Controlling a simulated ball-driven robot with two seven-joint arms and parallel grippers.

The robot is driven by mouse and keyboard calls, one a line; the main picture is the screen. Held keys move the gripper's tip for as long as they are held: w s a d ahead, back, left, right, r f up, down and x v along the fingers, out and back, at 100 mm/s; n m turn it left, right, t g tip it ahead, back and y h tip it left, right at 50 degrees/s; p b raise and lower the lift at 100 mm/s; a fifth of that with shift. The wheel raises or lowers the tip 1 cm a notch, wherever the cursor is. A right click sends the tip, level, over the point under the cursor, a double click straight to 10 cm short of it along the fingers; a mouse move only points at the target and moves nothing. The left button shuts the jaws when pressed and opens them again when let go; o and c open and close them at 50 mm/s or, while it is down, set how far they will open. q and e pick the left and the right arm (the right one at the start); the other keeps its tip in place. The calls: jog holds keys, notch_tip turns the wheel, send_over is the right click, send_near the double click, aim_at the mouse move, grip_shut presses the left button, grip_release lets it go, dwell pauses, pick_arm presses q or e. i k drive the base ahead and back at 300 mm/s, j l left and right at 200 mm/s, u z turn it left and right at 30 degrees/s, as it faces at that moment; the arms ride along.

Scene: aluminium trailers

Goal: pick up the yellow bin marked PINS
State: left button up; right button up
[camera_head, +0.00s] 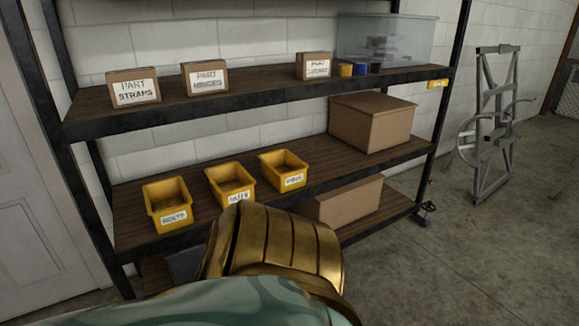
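Three yellow bins stand in a row on the middle shelf. The right bin (284,168) has a small white label that is blurred but appears to read PINS. The middle bin (230,183) has a label that looks like NUTS, partly cut off by a gold part in front. The left bin (167,203) has a label that looks like BOLTS. The bins are open at the top and look empty. Neither of my grippers shows in the view.
The upper shelf (240,95) holds small labelled cardboard boxes (134,88), small yellow and blue items and a clear tub (386,40). A large cardboard box (371,122) stands right of the bins. Another box (345,200) sits below. Concrete floor (470,250) is open at right.

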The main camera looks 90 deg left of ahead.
aim_at(285, 171)
jog(key=u, duration=2.95)
jog(key=i+l+u, duration=0.25)
jog(key=u, duration=0.25)
jog(key=i+l+u, duration=0.2)
jog(key=u, duration=0.3)
jog(key=l, duration=0.1)
